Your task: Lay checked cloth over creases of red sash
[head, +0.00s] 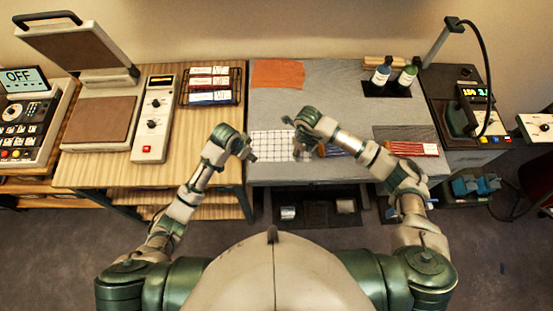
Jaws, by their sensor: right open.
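A white cloth with a dark check (272,146) lies flat near the front left of the grey-covered table. An orange-red cloth (277,74) lies at the back left of the same table; it may be the red sash, and its creases are too small to make out. My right gripper (293,136) is open over the right part of the checked cloth and hides some of it. My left gripper (250,154) is at the checked cloth's left edge; whether its fingers are open or shut, or touching the cloth, I cannot tell.
Right of the checked cloth lie a partly hidden blue bundle (331,151) and a red striped bundle (413,148). Bottles (381,75) stand on a dark mat at the back right. A rack of packets (210,85) stands on the wooden table. The grey table's middle (335,95) is clear.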

